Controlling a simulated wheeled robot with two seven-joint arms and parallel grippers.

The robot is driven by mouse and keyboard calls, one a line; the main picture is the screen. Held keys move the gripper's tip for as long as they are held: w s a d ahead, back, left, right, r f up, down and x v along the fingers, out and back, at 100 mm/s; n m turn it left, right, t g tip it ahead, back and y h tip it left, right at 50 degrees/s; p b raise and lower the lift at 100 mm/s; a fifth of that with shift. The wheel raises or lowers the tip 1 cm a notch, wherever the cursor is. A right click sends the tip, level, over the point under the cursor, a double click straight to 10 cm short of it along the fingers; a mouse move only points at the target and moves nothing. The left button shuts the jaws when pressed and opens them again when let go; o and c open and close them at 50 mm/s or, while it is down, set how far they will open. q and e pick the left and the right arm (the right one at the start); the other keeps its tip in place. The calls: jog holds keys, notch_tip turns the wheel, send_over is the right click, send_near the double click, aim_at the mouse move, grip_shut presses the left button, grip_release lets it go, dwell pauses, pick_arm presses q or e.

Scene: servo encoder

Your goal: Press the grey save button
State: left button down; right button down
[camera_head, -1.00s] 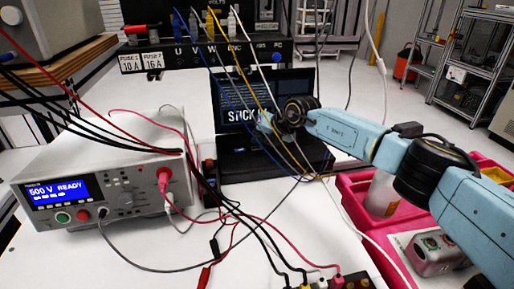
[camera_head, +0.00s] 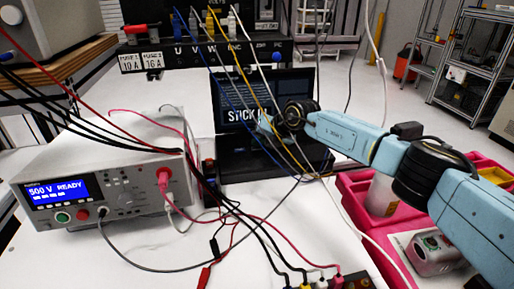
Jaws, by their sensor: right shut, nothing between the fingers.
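A black laptop-like device stands at the back centre, with a dark raised screen (camera_head: 238,101) showing partly hidden white text beginning "STICK" and a black base (camera_head: 238,168) below it. My right gripper (camera_head: 264,126) is shut and empty, in front of the screen's lower right part and above the base. It is small and partly hidden by my own wrist, and I cannot tell whether it touches anything. I cannot make out a grey save button in this view. My left gripper is not in view.
A white tester (camera_head: 120,195) reading "500 V READY" stands at left. Red, black, yellow and white leads cross the table to a terminal block (camera_head: 335,283) at the front. A black terminal panel (camera_head: 190,57) is behind. A pink tray (camera_head: 352,195) lies under my right arm.

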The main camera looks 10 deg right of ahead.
jog(key=shift+f, duration=0.3)
dwell(0.5)
jog(key=shift+r+p, duration=0.65)
jog(key=shift+p, duration=0.1)
jog(key=shift+r, duration=0.1)
notch_tip(320, 180, up, 6)
jog(key=p, duration=0.6)
dwell(0.5)
